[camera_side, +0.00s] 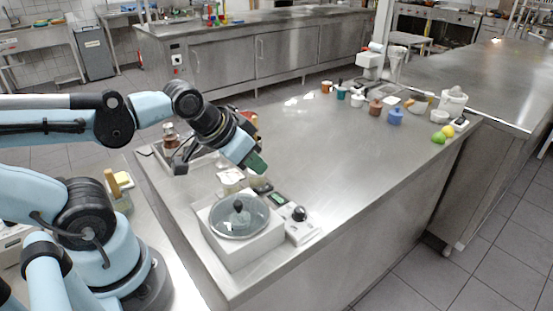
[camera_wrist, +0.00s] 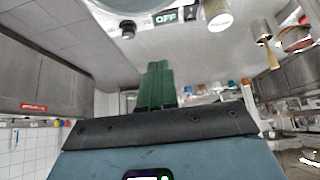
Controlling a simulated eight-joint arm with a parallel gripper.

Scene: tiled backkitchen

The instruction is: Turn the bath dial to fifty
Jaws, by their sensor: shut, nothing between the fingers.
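The bath (camera_side: 240,250) is a white box with a glass lid (camera_side: 238,217) and a dark lid knob, near the front left of the steel table in the side view. At its right is a control unit (camera_side: 301,231) with a black round dial (camera_side: 299,213). My gripper (camera_side: 258,167) is above and behind the bath, apart from the dial. Its green fingers (camera_wrist: 157,84) are together and empty in the wrist view. A display (camera_wrist: 165,15) there reads OFF. A small dark knob at the top edge may be the dial. The dial's setting is too small to read.
A tray with bottles (camera_side: 172,142) stands behind my gripper. The steel table's middle (camera_side: 340,150) is clear.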

